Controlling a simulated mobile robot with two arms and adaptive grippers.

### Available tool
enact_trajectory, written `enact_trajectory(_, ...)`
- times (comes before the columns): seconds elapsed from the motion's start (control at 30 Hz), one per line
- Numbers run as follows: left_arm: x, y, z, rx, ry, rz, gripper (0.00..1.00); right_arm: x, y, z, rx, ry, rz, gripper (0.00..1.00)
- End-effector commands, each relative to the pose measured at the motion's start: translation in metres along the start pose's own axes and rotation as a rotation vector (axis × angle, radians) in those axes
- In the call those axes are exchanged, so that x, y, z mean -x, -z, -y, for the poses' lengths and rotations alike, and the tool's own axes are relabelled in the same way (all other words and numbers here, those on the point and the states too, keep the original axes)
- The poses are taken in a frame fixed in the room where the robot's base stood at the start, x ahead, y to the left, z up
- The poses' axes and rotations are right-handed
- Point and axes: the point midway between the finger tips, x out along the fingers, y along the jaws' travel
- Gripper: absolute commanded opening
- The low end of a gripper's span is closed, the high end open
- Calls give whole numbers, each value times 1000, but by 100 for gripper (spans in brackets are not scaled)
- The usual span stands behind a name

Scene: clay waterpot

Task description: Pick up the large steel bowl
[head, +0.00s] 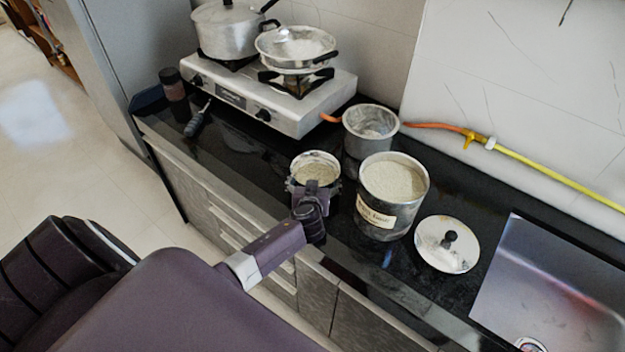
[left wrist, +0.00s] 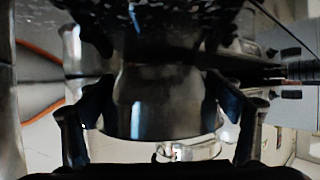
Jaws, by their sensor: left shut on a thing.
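My left gripper (head: 314,190) is shut on a steel bowl (head: 313,160) with pale grainy contents, at the front of the dark counter. One finger shows on each side of the bowl's wall in the left wrist view (left wrist: 165,105). I cannot tell whether the bowl touches the counter. Another steel bowl (head: 370,143), light grey inside, stands upright behind it to the right. My right gripper is not in view.
A larger labelled steel container (head: 408,214) full of pale grains stands close to the right. A lid (head: 447,258), then a sink (head: 560,285), lie farther right. A stove (head: 310,112) with a pot (head: 222,32) and a pan (head: 296,62) stands behind left.

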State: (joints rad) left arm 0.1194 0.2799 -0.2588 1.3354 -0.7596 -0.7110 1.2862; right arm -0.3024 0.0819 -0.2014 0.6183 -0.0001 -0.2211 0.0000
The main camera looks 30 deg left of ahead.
Motion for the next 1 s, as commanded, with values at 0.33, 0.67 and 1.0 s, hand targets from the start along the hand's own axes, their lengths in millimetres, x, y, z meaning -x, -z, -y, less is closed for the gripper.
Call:
enact_trajectory(0.33, 8, 19, 0, 2, 0, -4, 59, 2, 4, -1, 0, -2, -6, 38)
enact_trajectory(0.67, 47, 100, -1, 6, -3, -7, 59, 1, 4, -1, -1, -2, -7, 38)
enact_trajectory(1.0, 79, 166, -1, 2, -1, -3, 59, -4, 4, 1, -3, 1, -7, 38)
